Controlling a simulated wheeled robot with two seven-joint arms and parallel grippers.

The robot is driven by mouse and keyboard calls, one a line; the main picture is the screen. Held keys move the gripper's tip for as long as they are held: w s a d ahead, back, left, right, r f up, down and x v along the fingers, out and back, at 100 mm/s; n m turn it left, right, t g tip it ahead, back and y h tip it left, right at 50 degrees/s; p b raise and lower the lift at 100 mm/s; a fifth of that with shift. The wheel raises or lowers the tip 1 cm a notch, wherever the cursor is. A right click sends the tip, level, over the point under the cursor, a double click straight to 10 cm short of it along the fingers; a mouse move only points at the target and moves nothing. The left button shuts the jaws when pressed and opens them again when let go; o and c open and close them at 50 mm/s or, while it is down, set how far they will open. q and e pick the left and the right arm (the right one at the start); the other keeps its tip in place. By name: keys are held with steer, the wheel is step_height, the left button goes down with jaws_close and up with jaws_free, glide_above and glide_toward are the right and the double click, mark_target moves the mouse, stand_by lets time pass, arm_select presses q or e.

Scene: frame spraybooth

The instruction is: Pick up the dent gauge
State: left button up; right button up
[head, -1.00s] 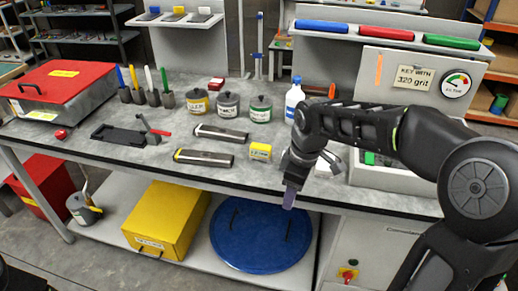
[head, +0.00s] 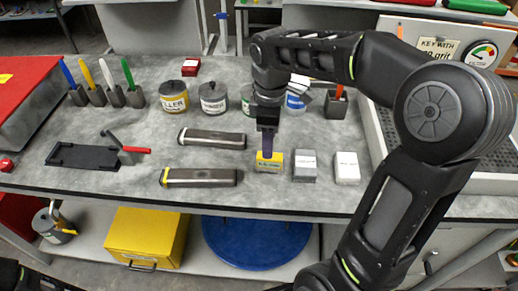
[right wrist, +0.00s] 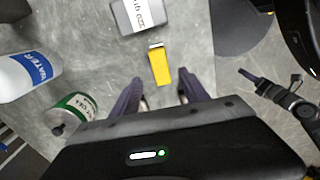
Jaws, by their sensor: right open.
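A small yellow block (head: 270,165) with a label too small to read stands near the front of the bench; it appears to be the dent gauge, though I cannot confirm it. My right gripper (head: 267,145) points down right at it, hiding part of its top. In the right wrist view the yellow block (right wrist: 160,66) lies ahead, roughly between the two spread purple fingers of my open, empty right gripper (right wrist: 158,82). I cannot tell whether they touch it. My left gripper (right wrist: 275,85) seems to show at the right of the wrist view; its jaw state is unclear.
A grey grit block (head: 304,166) and a white block (head: 346,168) stand close to the right. Two long grey blocks (head: 212,138) (head: 200,178) lie to the left. Labelled tins (head: 174,96) and the water bottle (head: 297,95) stand behind. A black tray (head: 85,156) lies farther left.

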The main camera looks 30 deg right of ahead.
mark_target(269, 163)
steer(key=shift+s+r, duration=0.1)
steer(key=shift+s, duration=0.2)
steer(key=shift+w+f, duration=0.1)
steer(key=shift+f, duration=1.25)
steer(key=shift+d+f+p, duration=0.1)
steer(key=shift+f+p, duration=0.55)
steer(key=shift+f, duration=1.95)
steer(key=shift+c, duration=0.2)
jaws_close()
